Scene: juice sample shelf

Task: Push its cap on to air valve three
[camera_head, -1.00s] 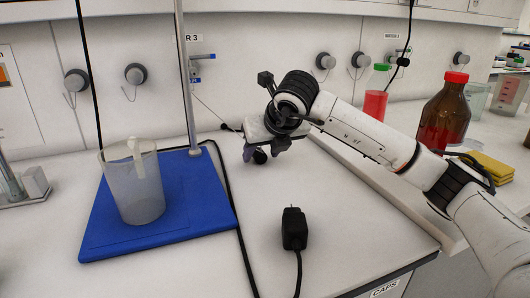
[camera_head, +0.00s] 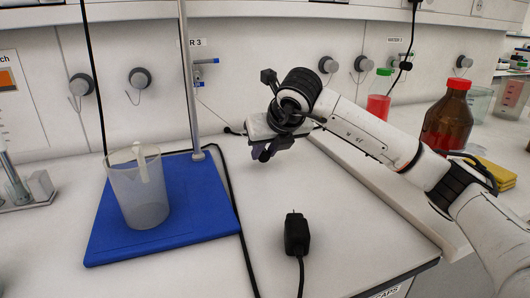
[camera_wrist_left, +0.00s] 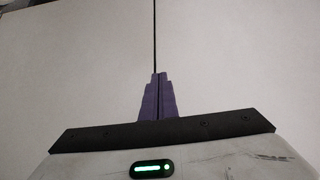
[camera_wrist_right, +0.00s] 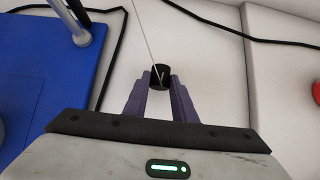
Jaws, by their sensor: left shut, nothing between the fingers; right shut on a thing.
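My right gripper (camera_head: 263,153) is above the white bench, in front of the wall. In the right wrist view its purple fingers are shut on a small black cap (camera_wrist_right: 160,76), with a thin cord running up from it.
A blue stand base (camera_head: 110,249) with an upright rod (camera_head: 188,90) and a clear beaker (camera_head: 141,195) is at left. A black plug (camera_head: 297,234) lies at the bench front. A brown bottle (camera_head: 447,125) and yellow sponges (camera_head: 497,176) are at right.

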